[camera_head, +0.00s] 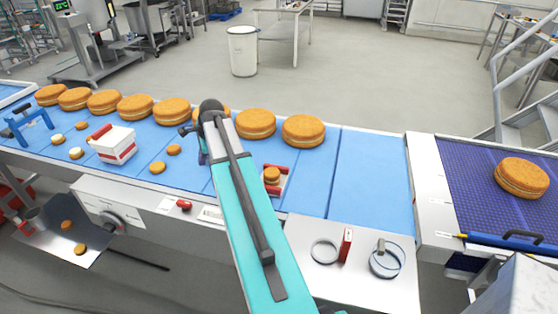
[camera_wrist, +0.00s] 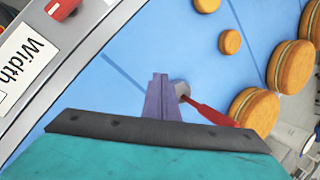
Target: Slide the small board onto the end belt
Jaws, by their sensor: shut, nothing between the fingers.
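The small board (camera_head: 284,186) lies on the blue belt, just right of my arm in the head view. It has red edges, a small filled round (camera_head: 272,174) sits on it, and my arm partly covers it. The end belt (camera_head: 470,185) is the dark blue-purple mesh belt at the right. My gripper (camera_wrist: 162,92) is shut and empty over the blue belt in the wrist view. In the head view my arm mostly hides it. A red rod with a grey end (camera_wrist: 205,110) shows beside its fingertips; I cannot tell what it belongs to.
Several large filled rounds (camera_head: 303,130) line the belt's far side. A white box (camera_head: 113,145) and small rounds are left. Bare belt (camera_head: 365,180) lies right of the board.

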